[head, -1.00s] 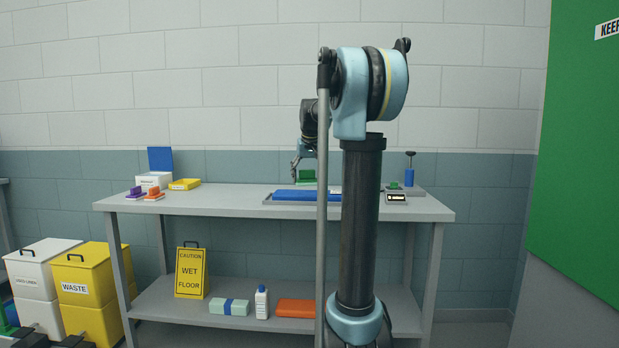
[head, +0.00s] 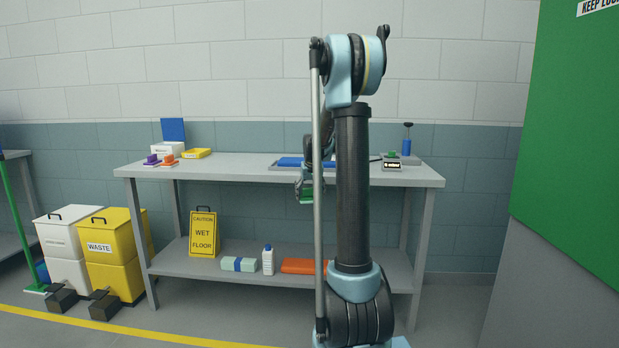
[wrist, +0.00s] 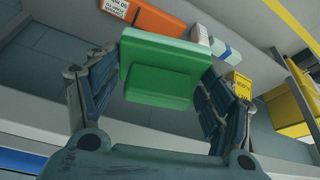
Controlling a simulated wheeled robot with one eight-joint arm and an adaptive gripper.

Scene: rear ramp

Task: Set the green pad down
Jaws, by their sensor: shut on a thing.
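The green pad (wrist: 158,68) is a green block with a raised grip, held between the two fingers of my gripper (wrist: 152,95) in the wrist view. In the head view the green pad (head: 306,197) shows small beside my arm's rod, below the tabletop's front edge. My gripper (head: 302,186) is shut on it there, in front of the table (head: 240,170). My arm hides part of the gripper and the table behind it.
The lower shelf (head: 200,265) holds a wet floor sign (head: 203,233), a bottle (head: 268,260) and folded cloths. Bins stand left.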

